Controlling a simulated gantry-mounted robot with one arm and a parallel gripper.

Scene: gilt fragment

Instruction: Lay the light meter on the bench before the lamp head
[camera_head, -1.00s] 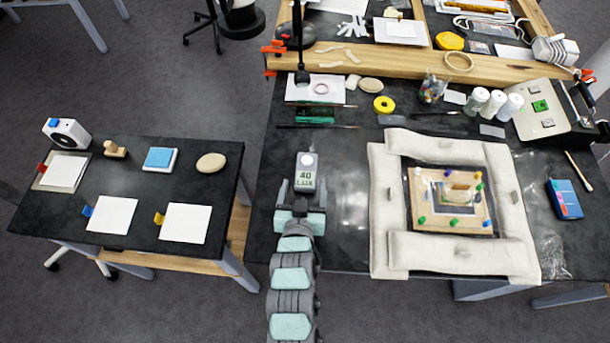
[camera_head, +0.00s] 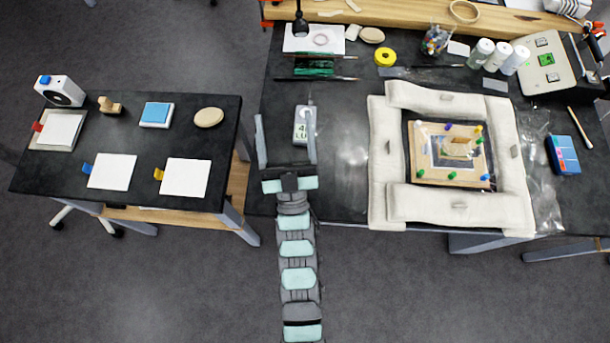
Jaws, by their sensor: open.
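The lamp head (camera_head: 301,26) is black, on a thin stem at the top edge, above a white sheet and beyond the meter.
White padded bolsters (camera_head: 378,160) frame a wooden board (camera_head: 415,150) with coloured pins to the right. A green item (camera_head: 314,66) and thin tools lie between meter and white sheet (camera_head: 296,42). A yellow tape roll (camera_head: 385,57) is nearby. A side table (camera_head: 140,135) stands left.

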